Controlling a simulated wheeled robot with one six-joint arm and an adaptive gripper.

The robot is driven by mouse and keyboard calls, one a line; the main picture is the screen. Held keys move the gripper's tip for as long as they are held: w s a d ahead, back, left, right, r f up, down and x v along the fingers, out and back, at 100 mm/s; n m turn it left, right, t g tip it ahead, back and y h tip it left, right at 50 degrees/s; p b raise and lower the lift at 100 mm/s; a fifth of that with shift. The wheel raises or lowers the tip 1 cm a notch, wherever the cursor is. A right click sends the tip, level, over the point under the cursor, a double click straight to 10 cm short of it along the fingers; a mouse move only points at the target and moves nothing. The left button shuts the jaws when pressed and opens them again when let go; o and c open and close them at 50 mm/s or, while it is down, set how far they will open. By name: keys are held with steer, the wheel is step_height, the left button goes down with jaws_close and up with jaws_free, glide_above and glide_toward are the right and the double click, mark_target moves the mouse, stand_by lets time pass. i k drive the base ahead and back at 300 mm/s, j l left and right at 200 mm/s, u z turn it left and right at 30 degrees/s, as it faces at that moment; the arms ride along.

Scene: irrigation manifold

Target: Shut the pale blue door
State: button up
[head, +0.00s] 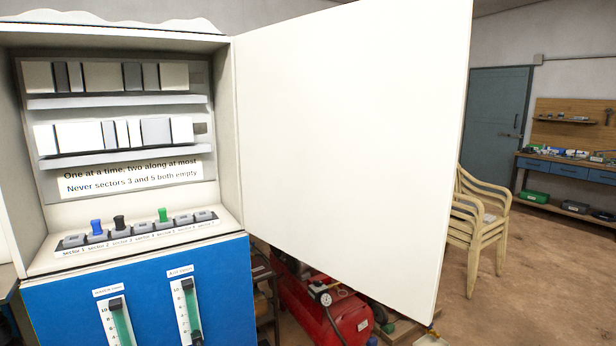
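A blue-grey door (499,122) stands in the back wall at the right of the head view. It looks shut in its frame, with a small dark handle on its right side. Nearer, a large off-white cabinet door (350,130) stands wide open, hinged on the right side of a white and blue cabinet (140,270). This open panel looks white rather than pale blue. My gripper is not in view.
A row of sockets (142,228) with blue, black and green pegs sits inside the cabinet, below a printed notice. A red compressor (325,305) stands below the open panel. Stacked cream chairs (478,225) and a workbench (570,170) stand right.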

mark_target(350, 114)
steer(key=i+l+u, duration=0.1)
steer(key=u, duration=0.35)
steer(key=l+u, duration=0.1)
steer(key=u, duration=0.35)
steer(key=i+l+u, duration=0.1)
steer(key=u, duration=0.35)
steer(key=l+u, duration=0.2)
steer(key=l, duration=0.35)
steer(key=l+u, duration=0.25)
steer(key=l, duration=0.3)
steer(key=l+u, duration=0.2)
steer(key=l, duration=0.35)
steer(key=l+u, duration=0.2)
steer(key=l, duration=0.3)
steer(key=k+l+u, duration=0.25)
steer(key=l, duration=0.3)
steer(key=k+l, duration=0.1)
steer(key=l, duration=0.35)
steer(key=k+l, duration=0.1)
steer(key=l, duration=0.35)
steer(key=k+l, duration=0.1)
steer(key=l, duration=0.3)
steer(key=k+l, duration=0.1)
steer(key=l, duration=0.8)
steer(key=k+u, duration=0.05)
